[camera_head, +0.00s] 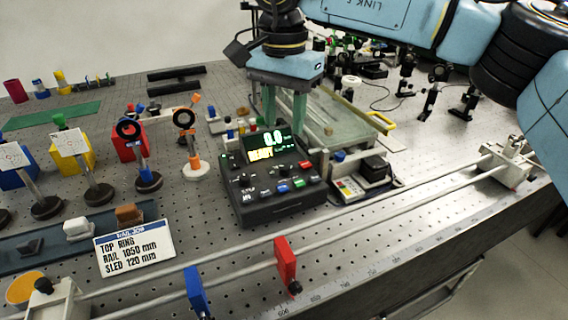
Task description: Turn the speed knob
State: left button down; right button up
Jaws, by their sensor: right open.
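The black control box (282,206) stands on the bench near the middle of the view. Its lit screen (262,147) reads "0.0" in green, with yellow text that looks like "READY" below. Its sloped panel carries several small coloured buttons and dark knobs. Which one is the speed knob is too small to tell. My right gripper (285,118) points down at the back of the box, its two green fingers apart with nothing visible between them. Its fingertips overlap the screen's upper edge in the picture; contact cannot be told. My left gripper is not in view.
A long rail (400,210) with a red marker (286,262) and a blue marker (196,290) runs along the bench front. A white sign (134,247) and post-mounted optics (187,140) stand left.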

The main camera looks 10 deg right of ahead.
aim_at(284, 166)
notch_tip(284, 166, down, 8)
jog(key=shift+f+b, duration=0.2)
jog(key=shift+b, duration=0.6)
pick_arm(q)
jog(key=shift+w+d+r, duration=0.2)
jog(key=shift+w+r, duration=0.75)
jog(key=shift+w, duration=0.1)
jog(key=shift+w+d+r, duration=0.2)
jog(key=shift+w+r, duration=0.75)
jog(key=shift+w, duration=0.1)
pick_arm(e)
jog(key=shift+f, duration=0.65)
jog(key=shift+c, duration=0.2)
grip_shut()
